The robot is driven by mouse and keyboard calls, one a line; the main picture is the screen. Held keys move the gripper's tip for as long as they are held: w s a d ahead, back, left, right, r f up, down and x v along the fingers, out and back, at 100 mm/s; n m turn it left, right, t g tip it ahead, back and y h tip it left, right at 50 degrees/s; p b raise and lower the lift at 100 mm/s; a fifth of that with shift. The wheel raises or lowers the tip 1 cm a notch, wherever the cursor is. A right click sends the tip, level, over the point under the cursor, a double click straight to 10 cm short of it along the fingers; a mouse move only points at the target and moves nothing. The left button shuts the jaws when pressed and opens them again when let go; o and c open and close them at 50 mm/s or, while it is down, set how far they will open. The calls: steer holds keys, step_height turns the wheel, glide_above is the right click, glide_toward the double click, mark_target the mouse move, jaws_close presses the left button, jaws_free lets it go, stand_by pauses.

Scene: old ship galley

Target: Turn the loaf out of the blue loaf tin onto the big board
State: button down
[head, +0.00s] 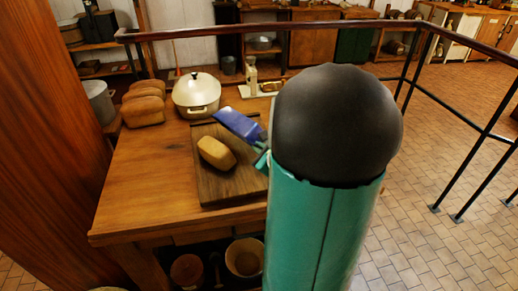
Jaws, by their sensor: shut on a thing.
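The blue loaf tin (240,126) is tilted above the far right part of the big dark board (214,189). A golden-brown loaf (216,153) lies on the board, below and left of the tin and apart from it in the picture. My gripper (261,149) is shut on the near right end of the tin; my arm hides most of the gripper. The inside of the tin is not visible. The board's right side is hidden behind my arm.
Several loaves (143,106) and a grey pot (99,101) stand at the left. A cream lidded pot (196,94) stands behind the board. A bottle (252,80) is at the back. The wooden table (150,187) is clear at front left; a dark rail (300,28) runs behind.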

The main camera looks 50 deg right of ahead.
steer(key=shift+d+r, duration=0.4)
steer(key=shift+r, duration=0.6)
steer(key=shift+d+r, duration=0.4)
steer(key=shift+r, duration=0.55)
steer(key=shift+d+r, duration=0.4)
steer(key=shift+r, duration=0.7)
